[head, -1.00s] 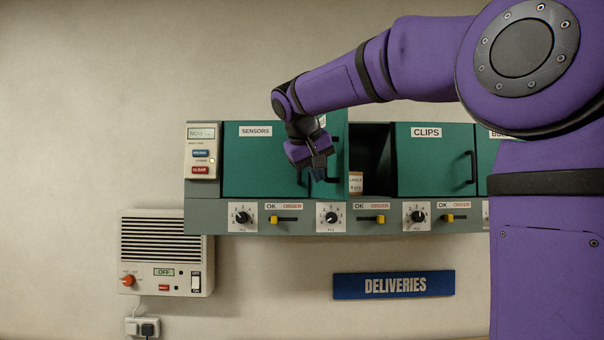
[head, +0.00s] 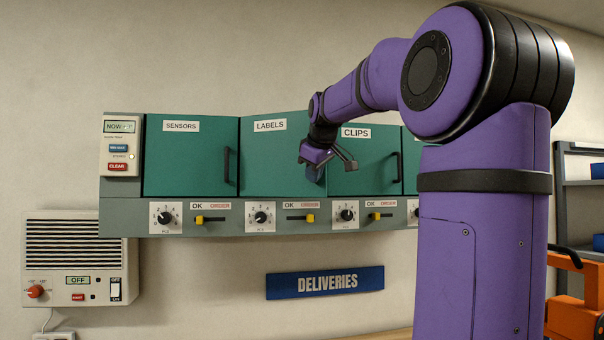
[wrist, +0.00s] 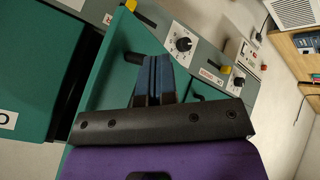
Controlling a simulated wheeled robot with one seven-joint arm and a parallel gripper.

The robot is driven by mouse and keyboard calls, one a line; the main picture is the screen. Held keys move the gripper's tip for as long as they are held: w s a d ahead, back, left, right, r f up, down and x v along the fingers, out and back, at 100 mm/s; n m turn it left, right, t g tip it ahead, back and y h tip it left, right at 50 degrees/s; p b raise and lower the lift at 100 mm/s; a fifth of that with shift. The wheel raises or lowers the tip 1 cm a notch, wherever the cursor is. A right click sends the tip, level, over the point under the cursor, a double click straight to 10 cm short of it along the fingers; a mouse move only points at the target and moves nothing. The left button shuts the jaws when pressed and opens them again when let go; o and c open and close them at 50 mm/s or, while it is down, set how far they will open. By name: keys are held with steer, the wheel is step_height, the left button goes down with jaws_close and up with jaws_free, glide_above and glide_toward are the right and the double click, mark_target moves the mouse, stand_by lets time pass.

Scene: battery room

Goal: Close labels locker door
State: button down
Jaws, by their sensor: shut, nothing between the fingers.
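The green labels locker door (head: 272,155) carries a LABELS sign and stands between the sensors door (head: 190,158) and the clips door (head: 365,165). It is hinged on its left, and its right side stands out slightly, so it looks ajar. In the wrist view the labels door (wrist: 112,80) shows a dark gap beside it and a black handle (wrist: 133,58). My gripper (head: 318,172) is at the door's right side, hiding part of that edge. Its blue fingers (wrist: 154,75) are shut and empty, close to the door face and handle; contact is unclear.
Below the doors runs a grey panel with dials (head: 261,217) and yellow sliders (head: 310,217). A blue DELIVERIES sign (head: 325,283) hangs on the wall below. A grilled control box (head: 80,258) is at lower left, and a grey shelf (head: 575,185) at far right.

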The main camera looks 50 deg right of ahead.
mark_target(324, 173)
steer(key=shift+n+y, duration=0.3)
steer(key=shift+n, duration=0.2)
steer(key=d, duration=0.2)
steer(key=w+d, duration=0.1)
steer(key=d, duration=0.1)
steer(key=w+d, duration=0.1)
steer(key=d, duration=0.1)
steer(key=shift+d+f, duration=0.1)
steer(key=shift+d, duration=0.1)
steer(key=w+d+n+t+y, duration=0.1)
steer(key=w+d+n+y, duration=0.1)
steer(key=w+d+n, duration=0.2)
steer(key=w+d, duration=0.1)
steer(key=d, duration=0.2)
steer(key=shift+d+r+y, duration=0.15)
steer(key=shift+r+y, duration=0.05)
steer(key=shift+y, duration=0.1)
steer(key=shift+r, duration=0.1)
